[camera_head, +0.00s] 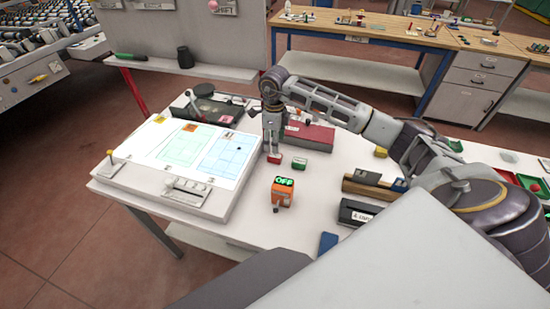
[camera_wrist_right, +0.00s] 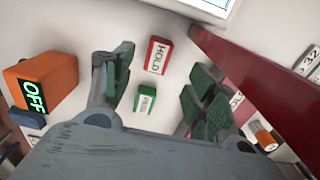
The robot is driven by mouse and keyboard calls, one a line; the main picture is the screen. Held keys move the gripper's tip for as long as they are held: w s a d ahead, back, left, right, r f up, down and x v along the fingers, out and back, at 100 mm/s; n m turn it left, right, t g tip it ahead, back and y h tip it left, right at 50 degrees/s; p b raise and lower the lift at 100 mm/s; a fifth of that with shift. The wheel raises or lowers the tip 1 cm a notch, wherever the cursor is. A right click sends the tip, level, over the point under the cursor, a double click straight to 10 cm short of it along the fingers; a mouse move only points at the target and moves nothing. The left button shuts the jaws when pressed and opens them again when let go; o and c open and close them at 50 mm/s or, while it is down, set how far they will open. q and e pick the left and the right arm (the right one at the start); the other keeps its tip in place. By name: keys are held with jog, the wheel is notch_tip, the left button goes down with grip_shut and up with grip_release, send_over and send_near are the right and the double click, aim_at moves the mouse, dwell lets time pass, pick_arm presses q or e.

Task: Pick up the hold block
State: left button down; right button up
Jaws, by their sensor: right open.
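The hold block (camera_wrist_right: 157,55) is red with a white top reading HOLD. It lies on the white table. In the head view the small red block (camera_head: 274,159) shows just below my right gripper (camera_head: 272,147). In the right wrist view my right gripper (camera_wrist_right: 158,80) is open, its dark green finger pads apart. The hold block lies in the gap between the fingers, toward the far side, with no finger visibly touching it. A small green block (camera_wrist_right: 146,98) with a white label also lies within that gap. My left gripper is not in view.
An orange device reading OFF (camera_head: 283,192) stands on the table; it shows left in the wrist view (camera_wrist_right: 32,88). A dark red box (camera_head: 312,136) stands behind and right of the gripper. A lit white panel (camera_head: 185,165) fills the table's left. The front middle has bare table.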

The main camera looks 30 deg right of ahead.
jog(key=shift+f, duration=0.8)
pick_arm(q)
jog(key=shift+d, duration=0.6)
jog(key=shift+a, duration=0.1)
